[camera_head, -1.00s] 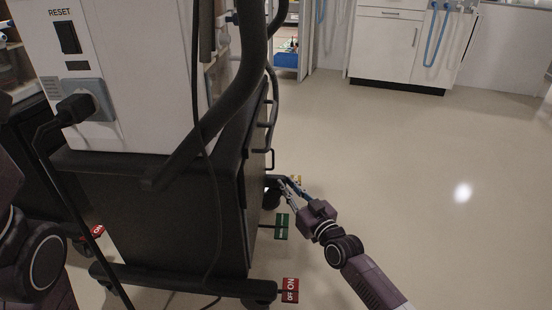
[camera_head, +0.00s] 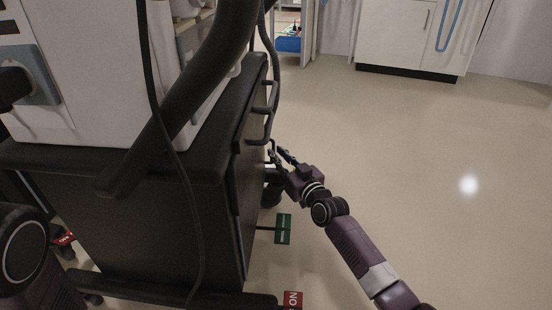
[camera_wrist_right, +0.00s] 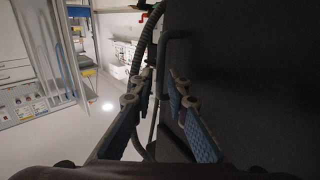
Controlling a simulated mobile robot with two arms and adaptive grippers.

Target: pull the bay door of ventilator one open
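The ventilator's dark cart cabinet (camera_head: 120,220) fills the left of the head view. Its front side faces right and shows edge-on, with dark bar handles (camera_head: 268,110) standing out from it. In the right wrist view a dark panel (camera_wrist_right: 250,70) of the cabinet fills the right side and looks flat; which panel is the bay door I cannot tell. My right gripper (camera_head: 276,150) is beside this front, just below the handles. In the wrist view its fingers (camera_wrist_right: 160,82) are apart, with a dark bar and a hose beyond them. My left gripper is out of view.
Green (camera_head: 283,229) and red (camera_head: 292,300) caster tags stick out low beside the cart. A ribbed hose (camera_wrist_right: 147,40) hangs near the front. Open floor (camera_head: 400,170) lies to the right, with a white cabinet (camera_head: 405,35) at the back.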

